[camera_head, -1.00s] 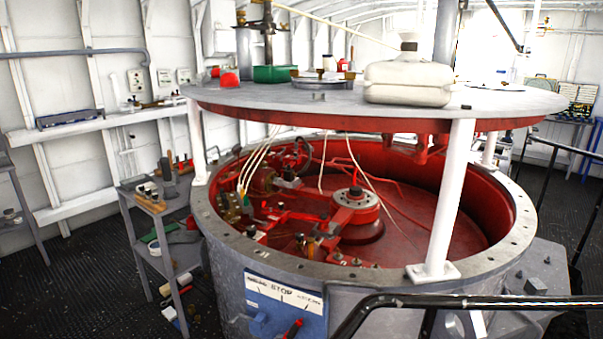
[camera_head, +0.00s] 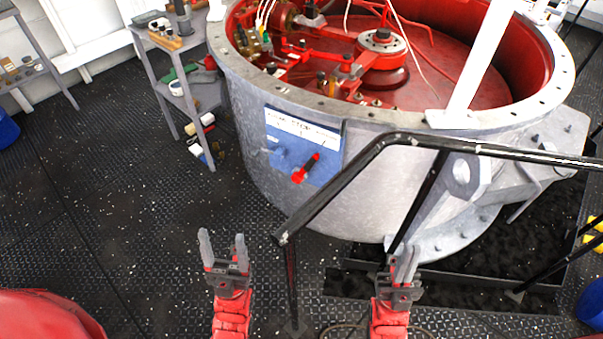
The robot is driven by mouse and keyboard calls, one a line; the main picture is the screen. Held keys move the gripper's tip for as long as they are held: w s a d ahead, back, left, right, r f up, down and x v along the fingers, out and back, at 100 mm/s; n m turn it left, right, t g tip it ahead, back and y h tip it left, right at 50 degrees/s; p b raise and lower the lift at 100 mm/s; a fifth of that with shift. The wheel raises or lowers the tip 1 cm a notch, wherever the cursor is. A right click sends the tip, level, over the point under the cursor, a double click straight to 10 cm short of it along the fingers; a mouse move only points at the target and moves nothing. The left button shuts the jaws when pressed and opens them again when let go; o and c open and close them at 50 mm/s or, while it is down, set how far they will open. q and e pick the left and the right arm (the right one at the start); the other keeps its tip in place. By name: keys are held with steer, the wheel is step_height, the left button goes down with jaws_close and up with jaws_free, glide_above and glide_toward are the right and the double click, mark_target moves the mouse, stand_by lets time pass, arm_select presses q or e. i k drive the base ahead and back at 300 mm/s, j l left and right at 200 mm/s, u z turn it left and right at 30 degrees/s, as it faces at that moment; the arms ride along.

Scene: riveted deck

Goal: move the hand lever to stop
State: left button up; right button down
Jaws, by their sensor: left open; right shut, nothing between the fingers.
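The hand lever (camera_head: 307,168), red and black, sits on a blue panel (camera_head: 322,174) on the side of the round grey drum. It slants from a red lower-left end to a red upper-right tip. A white label strip (camera_head: 302,128) above it has small dark lettering, apparently with STOP near its middle. I cannot tell which mark the lever lines up with. My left gripper (camera_head: 221,238) is open and empty, below and left of the lever, well apart from it. My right gripper (camera_head: 404,250) is shut and empty, below and right of the lever.
A black handrail (camera_head: 350,172) runs in front of the drum (camera_head: 258,180), between my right gripper and the panel. A grey shelf cart (camera_head: 160,75) stands at the left. The chequered floor (camera_head: 110,215) at the left is mostly clear.

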mark_target(296, 178)
steer(key=j+z, duration=0.15)
steer(key=j, duration=2.05)
